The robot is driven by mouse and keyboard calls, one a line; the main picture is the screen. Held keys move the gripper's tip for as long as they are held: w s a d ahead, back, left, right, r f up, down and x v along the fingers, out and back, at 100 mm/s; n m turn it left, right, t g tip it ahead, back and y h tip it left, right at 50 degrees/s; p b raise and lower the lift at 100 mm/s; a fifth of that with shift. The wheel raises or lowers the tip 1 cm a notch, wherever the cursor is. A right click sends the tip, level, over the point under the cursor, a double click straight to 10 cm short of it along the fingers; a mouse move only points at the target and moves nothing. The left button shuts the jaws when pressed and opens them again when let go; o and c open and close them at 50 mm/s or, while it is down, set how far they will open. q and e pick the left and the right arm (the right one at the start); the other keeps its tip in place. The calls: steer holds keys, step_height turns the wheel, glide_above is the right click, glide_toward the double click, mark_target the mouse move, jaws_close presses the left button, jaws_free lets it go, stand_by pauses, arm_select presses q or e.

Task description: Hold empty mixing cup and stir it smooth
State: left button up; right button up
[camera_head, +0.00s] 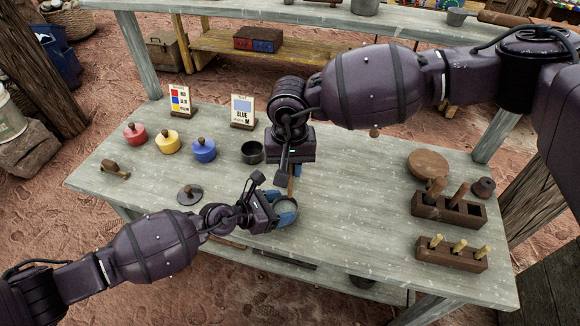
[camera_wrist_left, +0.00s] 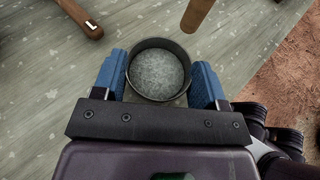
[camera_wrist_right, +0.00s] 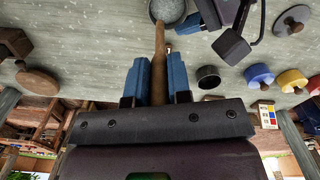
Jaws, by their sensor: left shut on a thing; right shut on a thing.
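My left gripper (camera_head: 272,208) is shut on the mixing cup (camera_head: 287,206), near the table's front edge. In the left wrist view, the blue fingers grip both sides of the round dark-rimmed cup (camera_wrist_left: 160,72); its inside is grey and speckled. My right gripper (camera_wrist_right: 158,85) is shut on a wooden stirring stick (camera_wrist_right: 159,55), which points toward the cup (camera_wrist_right: 168,10). In the left wrist view, the stick's rounded end (camera_wrist_left: 197,14) shows just outside the cup's far rim, apart from it. The right arm partly hides the stick in the head view.
Red (camera_head: 135,134), yellow (camera_head: 167,141) and blue (camera_head: 204,149) lidded pots and a dark cup (camera_head: 252,152) stand at the left. A dark knobbed lid (camera_head: 190,194) lies nearby. Wooden holders (camera_head: 452,253) and a round wooden board (camera_head: 428,164) are at the right. The table's middle right is clear.

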arm_select(q)
steer(key=o, duration=1.1)
steer(key=v, duration=1.2)
steer(key=shift+r, duration=0.15)
